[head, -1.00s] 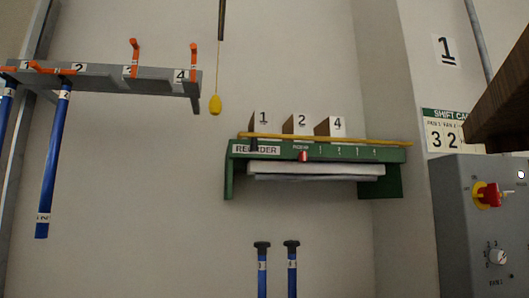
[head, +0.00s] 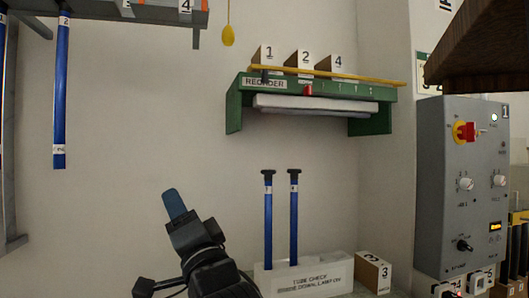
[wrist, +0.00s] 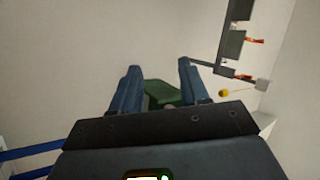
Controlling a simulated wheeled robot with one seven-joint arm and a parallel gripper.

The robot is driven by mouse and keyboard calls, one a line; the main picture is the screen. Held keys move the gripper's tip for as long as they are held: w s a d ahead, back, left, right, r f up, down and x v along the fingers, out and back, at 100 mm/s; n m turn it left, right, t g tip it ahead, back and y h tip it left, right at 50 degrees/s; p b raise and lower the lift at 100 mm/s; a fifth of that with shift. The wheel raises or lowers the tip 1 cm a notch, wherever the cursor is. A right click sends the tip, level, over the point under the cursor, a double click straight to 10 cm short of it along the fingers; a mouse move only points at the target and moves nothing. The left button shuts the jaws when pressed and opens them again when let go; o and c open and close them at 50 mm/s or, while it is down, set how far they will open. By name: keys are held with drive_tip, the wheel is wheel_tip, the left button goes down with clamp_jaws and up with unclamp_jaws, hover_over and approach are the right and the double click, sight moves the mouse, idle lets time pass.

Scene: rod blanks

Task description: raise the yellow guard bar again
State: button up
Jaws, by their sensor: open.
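A thin yellow bar (head: 325,74) lies nearly level along the front top edge of the green shelf (head: 236,112) in the head view, in front of the blocks numbered 1, 2 and 4. It tilts slightly down to the right. My gripper (head: 175,204) is below and left of the shelf in the head view, apart from it. In the wrist view my gripper (wrist: 160,85) has its two blue fingers wide apart with nothing held between them. A green part (wrist: 162,94), apparently the shelf, shows beyond the fingers. The yellow bar cannot be made out there.
Two blue rods (head: 268,215) stand in a white check block (head: 335,272) below the shelf. A numbered box (head: 372,272) is beside it. A grey control panel (head: 458,220) is at right, under a brown overhang (head: 470,55). A yellow pull knob (head: 228,36) hangs near the rod rack (head: 140,10).

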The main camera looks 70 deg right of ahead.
drive_tip(key=d+r+m+g+h, duration=0.2)
drive_tip(key=d+r+m+h, duration=0.3)
drive_tip(key=r+m, duration=0.4)
drive_tip(key=m+g+h+b, duration=0.35)
drive_tip(key=m+g, duration=0.45)
drive_tip(key=m, duration=1.4)
approach(265, 79)
drive_tip(key=w+d, duration=0.2)
drive_tip(key=d, duration=0.1)
drive_tip(key=shift+h, duration=0.25)
drive_tip(key=shift+r+p+x, duration=0.25)
drive_tip(key=shift+p+x, duration=0.4)
drive_tip(key=shift+x, duration=1.3)
drive_tip(key=shift+r+p+x, duration=0.2)
drive_tip(key=shift+p+x, duration=0.4)
drive_tip(key=shift+x, duration=1.35)
drive_tip(key=shift+s+a, duration=0.15)
drive_tip(key=shift+s, duration=0.1)
drive_tip(key=shift+c, duration=0.4)
clamp_jaws()
